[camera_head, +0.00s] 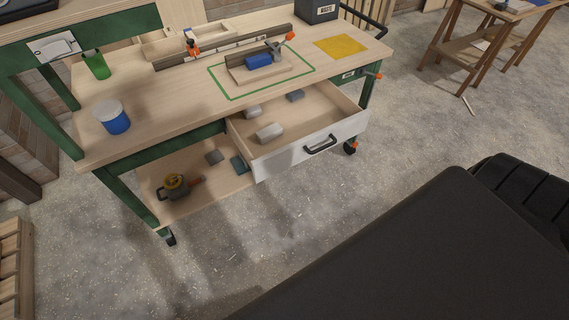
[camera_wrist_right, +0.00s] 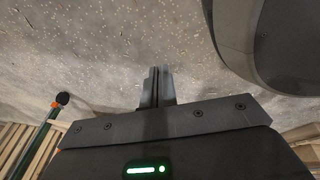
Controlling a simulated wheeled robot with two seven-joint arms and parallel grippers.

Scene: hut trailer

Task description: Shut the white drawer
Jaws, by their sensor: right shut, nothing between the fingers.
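The white drawer (camera_head: 317,145) hangs open under the workbench top in the head view, pulled out toward me. Its front is white with a black bar handle (camera_head: 320,144). Inside lie a few small grey blocks, one of them (camera_head: 269,131) near the front panel. My right gripper (camera_wrist_right: 157,86) shows in the right wrist view with its fingers together and empty, above the bare floor and apart from the drawer. Neither gripper shows in the head view.
The wooden workbench (camera_head: 175,127) has a green frame and castors. On it stand a blue-and-white tub (camera_head: 112,117), a green bottle (camera_head: 96,65) and a dark bin (camera_head: 316,10). A lower shelf (camera_head: 205,195) holds a tape-like tool. Concrete floor (camera_head: 330,210) in front of the drawer is clear.

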